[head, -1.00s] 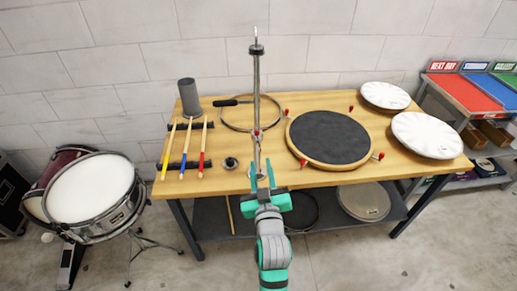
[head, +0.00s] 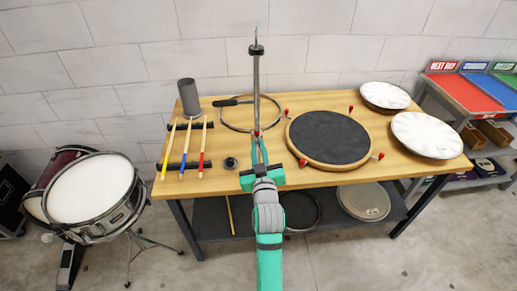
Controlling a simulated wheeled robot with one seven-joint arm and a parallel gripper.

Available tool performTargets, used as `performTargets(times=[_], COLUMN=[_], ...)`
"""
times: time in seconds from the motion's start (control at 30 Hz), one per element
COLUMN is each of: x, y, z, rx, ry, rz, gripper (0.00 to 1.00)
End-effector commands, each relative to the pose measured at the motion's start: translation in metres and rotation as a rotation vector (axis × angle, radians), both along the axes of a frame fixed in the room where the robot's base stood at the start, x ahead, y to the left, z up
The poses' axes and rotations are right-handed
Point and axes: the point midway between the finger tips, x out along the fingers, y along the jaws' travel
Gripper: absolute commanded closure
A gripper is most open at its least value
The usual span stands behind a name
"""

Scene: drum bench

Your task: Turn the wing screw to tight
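The metal stand (head: 256,90) rises upright from the wooden bench, with a black fitting near its top. A small red part, seemingly the wing screw (head: 258,133), sits low on its pole. My gripper (head: 259,144) is right at this spot, its teal fingers pointing away from me at the pole. The fingertips overlap the pole just below the red part and hide the stand's lower end. Whether they touch the screw, or are closed on it, is too small to tell.
A round dark drum pad (head: 328,138) with red clamps lies right of the stand. Drumsticks (head: 184,150) and a grey cylinder (head: 189,97) are at left. A hoop (head: 232,125) lies behind the pole. White drumheads (head: 425,134) are at right; a snare drum (head: 90,190) stands left.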

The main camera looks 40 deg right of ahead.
Motion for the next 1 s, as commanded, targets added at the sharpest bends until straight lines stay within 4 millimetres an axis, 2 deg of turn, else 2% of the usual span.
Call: performTargets(times=[0.7, 0.73, 0.8, 1.0], x=[-0.0002, -0.0003, -0.0003, -0.0004], y=[0.0002, 0.0001, 0.0001, -0.0001], z=[-0.0001, -0.0001, -0.0001, 0.0000], rx=[0.077, 0.077, 0.077, 0.077], ry=[-0.061, -0.061, -0.061, -0.061], rz=[0.001, 0.001, 0.001, 0.001], gripper=[1.00, 0.84, 0.73, 0.73])
